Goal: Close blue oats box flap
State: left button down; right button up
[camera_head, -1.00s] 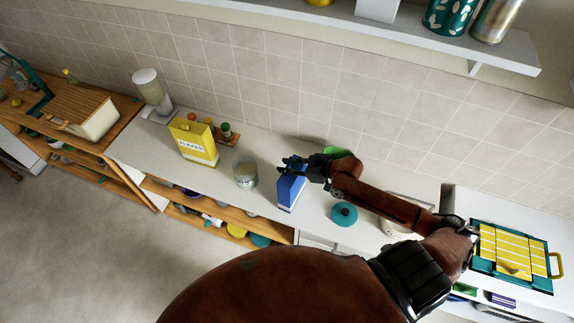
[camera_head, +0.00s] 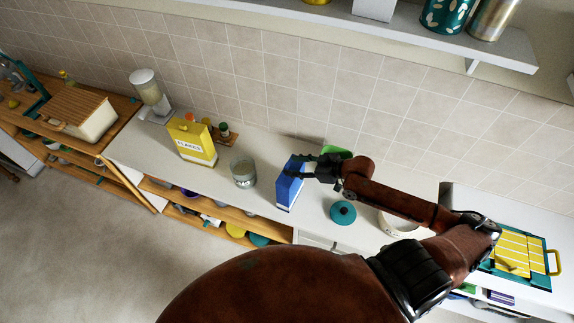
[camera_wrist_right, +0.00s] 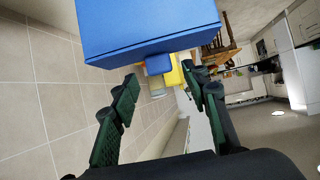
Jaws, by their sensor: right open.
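The blue oats box (camera_head: 289,190) stands upright on the white counter, right of the glass jar. Its top is partly covered by my right gripper (camera_head: 308,166), which is at the box's upper right side. In the right wrist view, the box (camera_wrist_right: 145,32) fills the upper middle, with a small blue tab (camera_wrist_right: 158,65) jutting from its edge. I cannot tell how far the flap stands open. The right gripper's fingers (camera_wrist_right: 160,93) are spread, with nothing between them; whether they touch the box is unclear. My left gripper is not in view.
A glass jar (camera_head: 244,172) and yellow flakes box (camera_head: 193,142) stand left of the oats box. A teal lid (camera_head: 343,212) lies to its right, and a green item (camera_head: 338,151) sits behind my gripper. The tiled wall (camera_head: 310,95) is close behind the counter.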

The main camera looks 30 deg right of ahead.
jog(key=v, duration=0.7)
jog(key=shift+s+r, duration=0.15)
jog(key=shift+s, duration=0.05)
jog(key=shift+d, duration=0.15)
